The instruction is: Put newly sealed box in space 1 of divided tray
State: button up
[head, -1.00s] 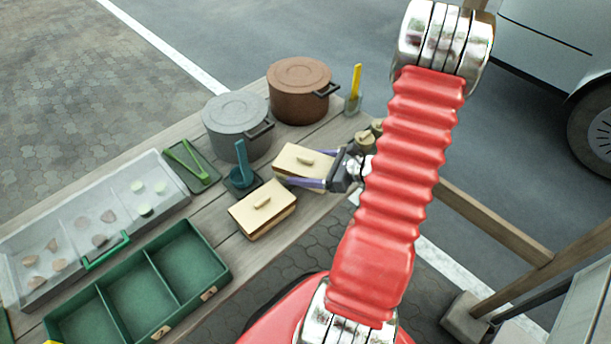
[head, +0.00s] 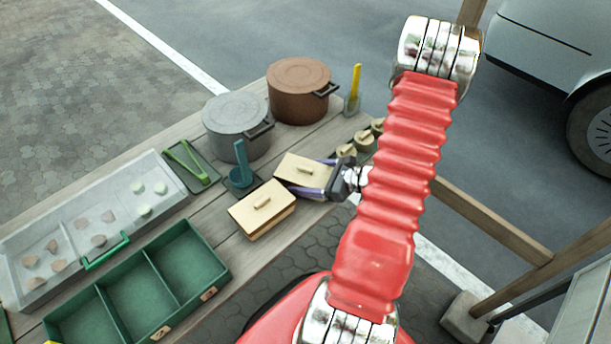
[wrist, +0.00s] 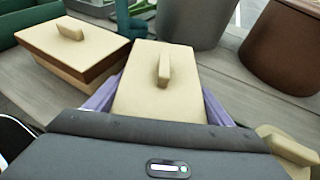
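Two boxes with cream lids and small block handles stand on the bench. My gripper (head: 320,178) has its purple fingers along both sides of the farther box (head: 298,169) and appears shut on it. In the wrist view, this box (wrist: 150,100) lies between the fingers, and its lower body is hidden. The other box (head: 262,209), with a brown body in the wrist view (wrist: 80,45), stands to its left, apart from the gripper. The green divided tray (head: 193,295) is at the lower left. Its visible compartments are empty, and its small front labels are unreadable.
A grey pot (head: 236,118) and a brown pot (head: 299,85) stand behind the boxes. A teal scoop (head: 241,165) stands close to them. A clear-lidded case (head: 70,238) lies behind the tray.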

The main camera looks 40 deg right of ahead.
aim_at(324, 178)
jog(key=o, duration=0.4)
jog(key=shift+o, duration=0.2)
jog(key=shift+r, duration=0.1)
jog(key=v, duration=1.2)
dwell(0.5)
